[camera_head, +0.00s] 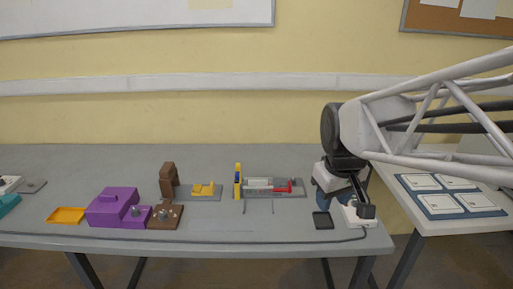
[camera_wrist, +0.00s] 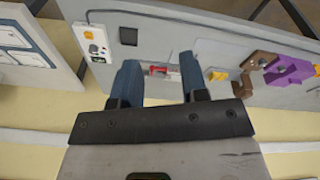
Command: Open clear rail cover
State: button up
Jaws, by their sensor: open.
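The rail device (camera_head: 297,191) lies on the grey table right of centre, a grey base with a pale, see-through-looking part (camera_head: 258,184) and a red piece (camera_head: 283,187). I cannot tell the cover's exact edges or whether it is shut. A yellow upright block (camera_head: 238,181) stands at its left end. My gripper (camera_head: 326,203) is right of the device, pointing down, apart from it. In the wrist view my gripper (camera_wrist: 160,82) has its two blue fingers spread with nothing held. The red piece (camera_wrist: 160,70) shows beyond and between them, partly hidden by the fingers.
A white socket box (camera_head: 353,217) with a cable and a black pad (camera_head: 322,220) sit near my gripper. Left are a yellow-and-grey fixture (camera_head: 206,190), a brown fixture (camera_head: 168,180), a purple box (camera_head: 108,207) and a yellow tray (camera_head: 66,216). A second table (camera_head: 440,231) stands right.

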jog(key=w+a+n, duration=0.3)
jog(key=w+n, duration=0.1)
jog(key=w, duration=0.8)
jog(key=n+g, duration=0.2)
jog(key=n, duration=0.8)
send_near(258, 184)
jog(key=shift+w+d, duration=0.1)
jog(key=shift+d, duration=0.1)
jog(key=shift+w+a+f, duration=0.15)
jog(key=shift+w+f, duration=0.1)
jog(key=shift+f, duration=0.1)
jog(key=shift+f, duration=3.8)
grip_shut()
